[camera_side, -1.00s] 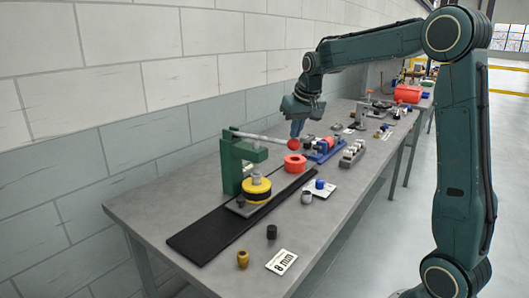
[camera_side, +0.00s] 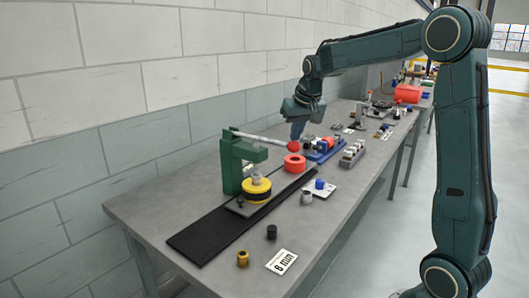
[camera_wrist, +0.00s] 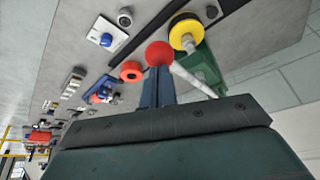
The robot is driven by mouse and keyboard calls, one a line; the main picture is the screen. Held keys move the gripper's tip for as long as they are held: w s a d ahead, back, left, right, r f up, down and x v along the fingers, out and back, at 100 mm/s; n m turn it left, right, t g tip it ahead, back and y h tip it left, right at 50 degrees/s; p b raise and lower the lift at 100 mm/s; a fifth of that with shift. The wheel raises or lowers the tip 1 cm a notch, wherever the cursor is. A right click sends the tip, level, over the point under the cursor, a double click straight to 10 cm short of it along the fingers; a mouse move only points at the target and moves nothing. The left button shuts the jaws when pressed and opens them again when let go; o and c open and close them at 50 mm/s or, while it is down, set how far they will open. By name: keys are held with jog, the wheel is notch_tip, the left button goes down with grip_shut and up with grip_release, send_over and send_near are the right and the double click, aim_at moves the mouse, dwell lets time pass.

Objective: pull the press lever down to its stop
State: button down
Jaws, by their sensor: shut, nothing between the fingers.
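The green press (camera_side: 233,163) stands on the bench with its grey lever (camera_side: 256,137) reaching out to the right. The lever ends in a red ball knob (camera_side: 293,146) and slopes slightly down toward it. A yellow and black round part (camera_side: 256,189) sits under the press head. My gripper (camera_side: 297,130) is shut and empty, its blue fingers right at the knob from behind and above. In the wrist view the fingers (camera_wrist: 157,88) reach to the red knob (camera_wrist: 159,53); whether they touch it I cannot tell.
A blue fixture (camera_side: 325,150) and small parts stand to the right. A yellow part (camera_side: 242,258), a dark part (camera_side: 271,232) and an "8 mm" card (camera_side: 282,262) lie in front.

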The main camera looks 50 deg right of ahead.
jog(key=shift+s+f, duration=0.2)
jog(key=shift+f, duration=1)
dwell(1.6)
jog(key=shift+r, duration=0.15)
notch_tip(320, 180, up, 13)
dwell(2.1)
dwell(0.6)
jog(key=s+a+f+n+t, duration=0.1)
jog(key=s+a+f+n, duration=0.15)
jog(key=s+a, duration=0.95)
jog(key=s+a+f+n+y, duration=0.1)
jog(key=s+a+f, duration=0.3)
jog(key=s, duration=0.2)
jog(key=s+a+f+n+y, duration=0.1)
jog(key=s+a+f+n, duration=0.1)
jog(key=s+a+f, duration=0.2)
jog(key=s+f, duration=0.1)
jog(key=s, duration=0.2)
jog(key=shift+a+f+t, duration=0.2)
jog(key=shift+a+t, duration=0.1)
jog(key=shift+a, duration=0.05)
